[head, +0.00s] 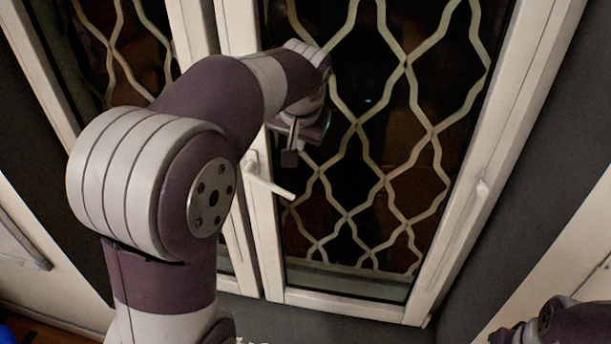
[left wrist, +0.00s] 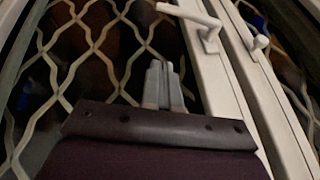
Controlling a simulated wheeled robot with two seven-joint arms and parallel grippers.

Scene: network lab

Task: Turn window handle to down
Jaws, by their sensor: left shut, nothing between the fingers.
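The white window handle (head: 270,183) is on the frame post left of the right-hand pane. Its lever points sideways to the right over the pane, tilted slightly down in the picture. In the left wrist view the handle (left wrist: 190,15) is at the top, its lever pointing left from its base. My left gripper (head: 290,158) is in front of the pane, just above the lever in the head view. Its fingers (left wrist: 163,68) are shut and empty, and a gap shows between them and the handle in the wrist view. My right gripper is not in view.
A pale wavy lattice (head: 408,75) covers the dark window. The white window frame (head: 500,150) stands at the right. A small white knob (left wrist: 260,42) is on the neighbouring post. Part of my right arm (head: 565,322) shows at the lower right, apart from the window.

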